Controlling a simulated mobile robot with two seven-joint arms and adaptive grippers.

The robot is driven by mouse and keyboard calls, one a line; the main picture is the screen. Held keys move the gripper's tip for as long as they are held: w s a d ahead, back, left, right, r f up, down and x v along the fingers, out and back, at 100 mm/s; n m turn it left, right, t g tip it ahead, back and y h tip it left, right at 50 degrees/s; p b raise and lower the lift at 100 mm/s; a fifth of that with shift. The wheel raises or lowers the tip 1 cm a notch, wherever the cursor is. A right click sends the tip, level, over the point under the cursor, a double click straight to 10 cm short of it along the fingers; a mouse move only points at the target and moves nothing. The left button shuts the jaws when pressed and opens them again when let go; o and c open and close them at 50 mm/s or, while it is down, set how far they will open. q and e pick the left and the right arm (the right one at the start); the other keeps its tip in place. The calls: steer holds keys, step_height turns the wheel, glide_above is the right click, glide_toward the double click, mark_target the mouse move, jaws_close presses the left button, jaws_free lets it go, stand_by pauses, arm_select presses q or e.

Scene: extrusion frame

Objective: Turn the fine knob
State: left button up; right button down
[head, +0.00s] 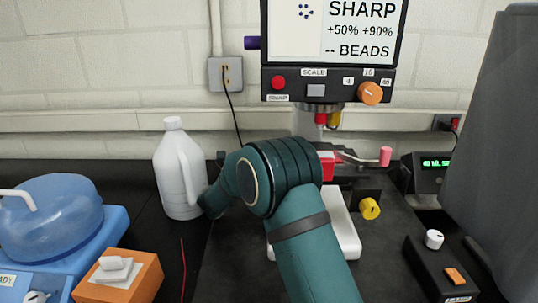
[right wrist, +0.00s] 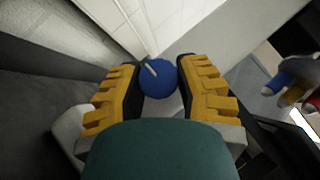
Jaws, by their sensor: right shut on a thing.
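In the right wrist view a round blue knob (right wrist: 157,80) with a white pointer line sits between the yellow-and-black fingers of my right gripper (right wrist: 154,72). The fingers are shut on the knob from both sides. The task's fine knob carries no readable label here; the blue knob is the one held. In the head view a teal arm of mine covers the middle of the microscope, and neither the blue knob nor the gripper shows there. The screen (head: 335,28) above reads "SHARP" with "+50% +90%". My left gripper is not in view.
A yellow knob (head: 370,208) and a pink-tipped lever (head: 385,157) are right of my arm. A white jug (head: 179,170) stands close on its left. A blue bath (head: 50,220) and orange box (head: 120,278) are at left; a black control box (head: 440,268) is at right.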

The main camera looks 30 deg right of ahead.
steer(key=shift+d+r, duration=0.1)
steer(key=shift+r, duration=0.05)
stand_by(0.3)
steer(key=c, duration=0.6)
jaws_free()
steer(key=shift+v, duration=3.85)
steer(key=shift+d, duration=0.1)
